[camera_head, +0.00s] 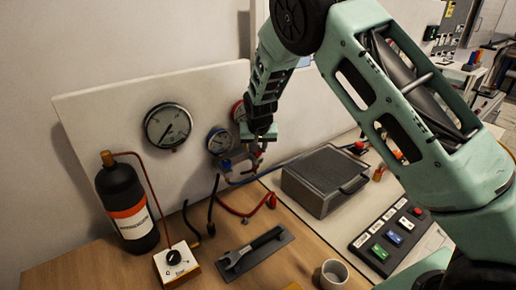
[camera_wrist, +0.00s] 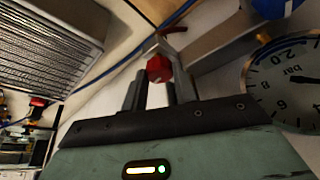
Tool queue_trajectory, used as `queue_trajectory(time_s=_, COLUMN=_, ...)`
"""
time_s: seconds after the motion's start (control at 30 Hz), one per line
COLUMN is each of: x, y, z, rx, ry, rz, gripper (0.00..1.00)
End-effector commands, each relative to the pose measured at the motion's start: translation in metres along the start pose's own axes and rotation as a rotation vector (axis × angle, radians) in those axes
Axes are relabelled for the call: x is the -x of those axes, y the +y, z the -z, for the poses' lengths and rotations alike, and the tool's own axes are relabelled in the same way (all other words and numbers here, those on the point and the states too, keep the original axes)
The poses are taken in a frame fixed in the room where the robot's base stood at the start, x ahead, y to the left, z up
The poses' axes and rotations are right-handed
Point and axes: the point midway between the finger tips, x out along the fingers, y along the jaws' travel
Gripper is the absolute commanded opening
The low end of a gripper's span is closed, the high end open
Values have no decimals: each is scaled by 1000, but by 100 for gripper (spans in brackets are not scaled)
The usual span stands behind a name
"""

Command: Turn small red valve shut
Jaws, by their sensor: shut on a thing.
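The small red valve knob (camera_wrist: 158,68) shows in the wrist view, directly between my two fingertips. My gripper (camera_wrist: 152,83) is shut on it, with one dark finger on each side. In the head view my gripper (camera_head: 257,148) is at the white panel, just right of the blue-rimmed gauge. There the knob is mostly hidden by my gripper, and its turn angle cannot be told. A grey metal fitting runs beside the knob in the wrist view.
A large gauge (camera_head: 168,126) and a smaller blue-rimmed gauge (camera_head: 219,141) are on the panel (camera_head: 92,112). A black bottle (camera_head: 126,203), a wrench (camera_head: 254,250), a grey case (camera_head: 324,181), a cup (camera_head: 333,274) and a button panel (camera_head: 392,238) stand below. Hoses run under my gripper.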

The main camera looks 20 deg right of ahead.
Motion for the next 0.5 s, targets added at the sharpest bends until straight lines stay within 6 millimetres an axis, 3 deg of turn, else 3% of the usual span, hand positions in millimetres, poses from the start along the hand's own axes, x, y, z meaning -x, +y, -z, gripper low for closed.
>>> queue_trajectory(time_s=0.5, x=0, y=-2, z=1, rx=-230, ry=1, rz=-94, gripper=6)
